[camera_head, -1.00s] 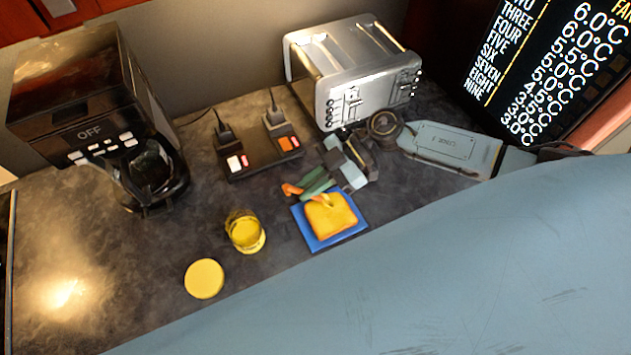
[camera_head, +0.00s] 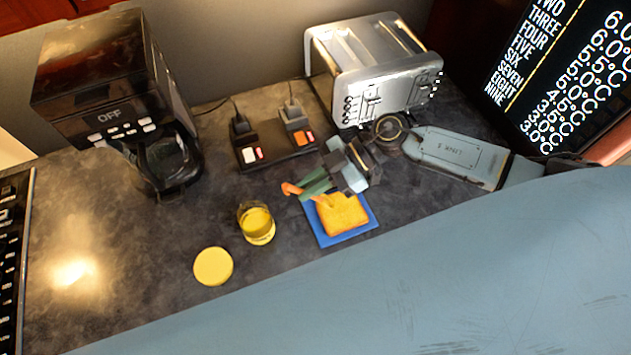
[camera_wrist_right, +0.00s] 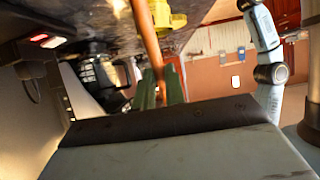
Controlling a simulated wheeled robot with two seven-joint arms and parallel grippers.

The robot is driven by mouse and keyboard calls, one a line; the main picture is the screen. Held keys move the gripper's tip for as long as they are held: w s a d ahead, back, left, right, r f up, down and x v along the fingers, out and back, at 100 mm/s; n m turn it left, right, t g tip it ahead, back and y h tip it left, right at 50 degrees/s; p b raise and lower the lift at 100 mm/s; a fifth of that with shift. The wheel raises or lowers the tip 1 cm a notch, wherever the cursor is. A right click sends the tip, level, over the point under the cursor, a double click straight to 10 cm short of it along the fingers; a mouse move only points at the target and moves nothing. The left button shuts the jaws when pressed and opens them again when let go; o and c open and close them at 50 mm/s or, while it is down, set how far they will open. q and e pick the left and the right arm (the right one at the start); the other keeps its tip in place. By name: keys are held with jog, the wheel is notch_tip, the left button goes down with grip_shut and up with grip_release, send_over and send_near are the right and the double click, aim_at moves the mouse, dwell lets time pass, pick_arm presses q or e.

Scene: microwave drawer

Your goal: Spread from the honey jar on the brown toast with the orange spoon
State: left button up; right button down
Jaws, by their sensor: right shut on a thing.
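My right gripper (camera_head: 314,184) is shut on the orange spoon (camera_head: 291,188), low over the counter. The spoon also shows between the green fingers in the right wrist view (camera_wrist_right: 147,45). One spoon end points left; the other reaches over the toast's upper left edge, and I cannot tell whether it touches. The toast (camera_head: 344,215) looks orange-yellow and lies on a blue square plate (camera_head: 327,239). The honey jar (camera_head: 257,224) stands open left of the plate, yellow inside. Its round yellow lid (camera_head: 213,266) lies apart, nearer the front. My left gripper is not in view.
A silver toaster (camera_head: 385,85) stands behind my right gripper. A black power strip (camera_head: 275,149) with plugs lies behind the jar. A black coffee maker (camera_head: 120,100) stands at the back left. The dark counter (camera_head: 130,260) is clear at front left.

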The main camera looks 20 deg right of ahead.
jog(key=shift+a, duration=0.35)
jog(key=shift+r, duration=0.1)
jog(key=shift+r, duration=3.4)
